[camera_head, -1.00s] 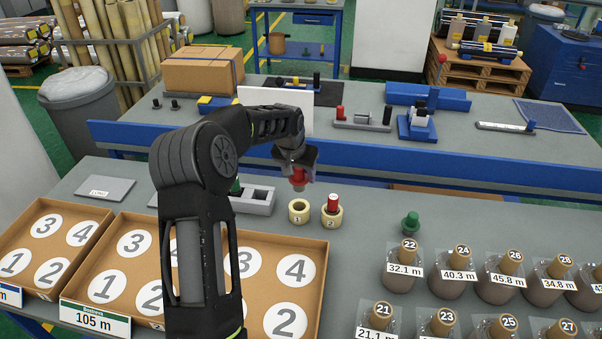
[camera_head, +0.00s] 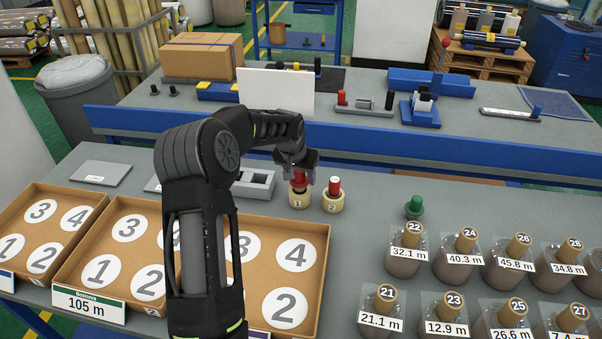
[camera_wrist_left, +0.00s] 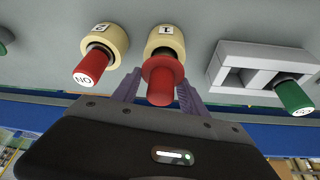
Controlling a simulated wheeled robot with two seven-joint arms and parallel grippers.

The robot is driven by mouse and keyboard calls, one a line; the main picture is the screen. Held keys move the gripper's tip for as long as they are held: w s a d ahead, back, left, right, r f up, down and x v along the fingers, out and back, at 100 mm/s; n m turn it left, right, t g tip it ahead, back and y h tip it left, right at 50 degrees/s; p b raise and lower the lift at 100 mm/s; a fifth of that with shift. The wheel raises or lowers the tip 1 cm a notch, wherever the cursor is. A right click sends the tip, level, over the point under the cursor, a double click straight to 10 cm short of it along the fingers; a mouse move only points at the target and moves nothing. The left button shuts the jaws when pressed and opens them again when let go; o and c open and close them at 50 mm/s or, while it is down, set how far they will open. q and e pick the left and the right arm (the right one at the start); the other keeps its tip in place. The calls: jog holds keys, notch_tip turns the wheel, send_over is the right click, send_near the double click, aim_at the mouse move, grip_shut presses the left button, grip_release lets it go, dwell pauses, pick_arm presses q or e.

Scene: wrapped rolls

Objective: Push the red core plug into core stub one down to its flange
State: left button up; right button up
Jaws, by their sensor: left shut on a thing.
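The red core plug (camera_head: 299,182) is held upright in my left gripper (camera_head: 299,170), directly over core stub one (camera_head: 298,200). In the left wrist view the plug (camera_wrist_left: 162,82) sits between the two fingers, its flange close to the mouth of core stub one (camera_wrist_left: 166,39). Its lower end appears to be at or in the stub's bore; how deep it is cannot be told. Core stub two (camera_head: 333,205) stands just to the right with another red plug (camera_head: 334,187) in it. My right gripper is out of view.
A grey two-slot holder (camera_head: 256,185) with a green plug (camera_wrist_left: 291,94) stands beside stub one. A loose green plug (camera_head: 414,207) stands further right. Wrapped rolls (camera_head: 456,264) fill the right front; cardboard trays (camera_head: 322,262) fill the left front.

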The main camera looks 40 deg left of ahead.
pick_arm(q)
jog(key=shift+f, duration=0.5)
jog(key=shift+f+b, duration=0.2)
jog(key=shift+b, duration=0.2)
jog(key=shift+r, duration=0.15)
jog(key=shift+r+p, duration=1.8)
jog(key=shift+r, duration=1.4)
